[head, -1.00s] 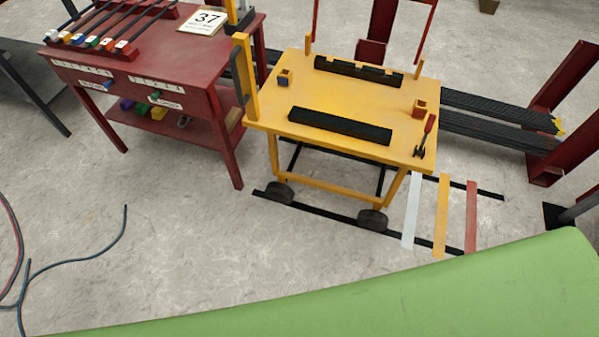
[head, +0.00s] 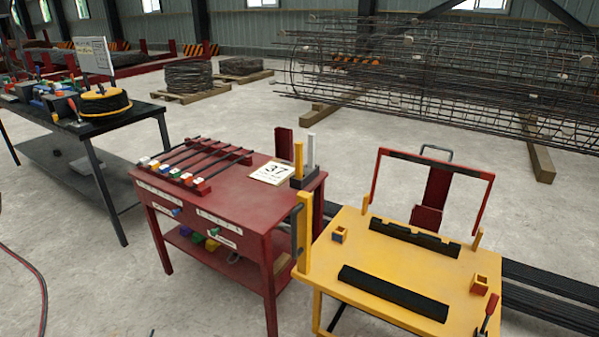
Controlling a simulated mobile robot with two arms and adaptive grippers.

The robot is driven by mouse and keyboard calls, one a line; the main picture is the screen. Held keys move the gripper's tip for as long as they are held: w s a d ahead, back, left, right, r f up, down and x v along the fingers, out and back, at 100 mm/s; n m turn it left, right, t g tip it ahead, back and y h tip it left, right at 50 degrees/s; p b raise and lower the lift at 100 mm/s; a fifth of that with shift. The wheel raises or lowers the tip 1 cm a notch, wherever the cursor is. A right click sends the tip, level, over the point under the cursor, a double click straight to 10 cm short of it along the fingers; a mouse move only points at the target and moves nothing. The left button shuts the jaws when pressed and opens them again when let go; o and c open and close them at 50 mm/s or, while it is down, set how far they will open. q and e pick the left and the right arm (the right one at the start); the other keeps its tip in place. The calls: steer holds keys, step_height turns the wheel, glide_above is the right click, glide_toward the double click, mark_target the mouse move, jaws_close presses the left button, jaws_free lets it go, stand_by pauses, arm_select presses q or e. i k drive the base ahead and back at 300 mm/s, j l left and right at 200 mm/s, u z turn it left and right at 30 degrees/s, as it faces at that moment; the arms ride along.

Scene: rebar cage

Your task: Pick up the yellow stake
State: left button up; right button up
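A yellow stake (head: 298,158) stands upright in a black holder (head: 304,181) at the right back corner of the red table (head: 235,198). A pale grey stake (head: 310,152) stands upright beside it in the same holder. Neither of my grippers shows in the head view, and nothing is seen touching the yellow stake. The holder hides the stake's lower end.
A yellow cart (head: 385,265) with black rests stands right of the red table; its yellow post (head: 304,235) rises near the table. Black-ended rods (head: 205,160) and a "37" card (head: 271,173) lie on the table. A dark bench (head: 70,130) stands left.

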mark_target(298, 145)
steer(key=z, duration=0.3)
steer(key=i+j+z, duration=0.35)
steer(key=j+z, duration=0.2)
steer(key=i+j+z, duration=0.25)
steer(key=j+z, duration=0.25)
steer(key=j, duration=0.15)
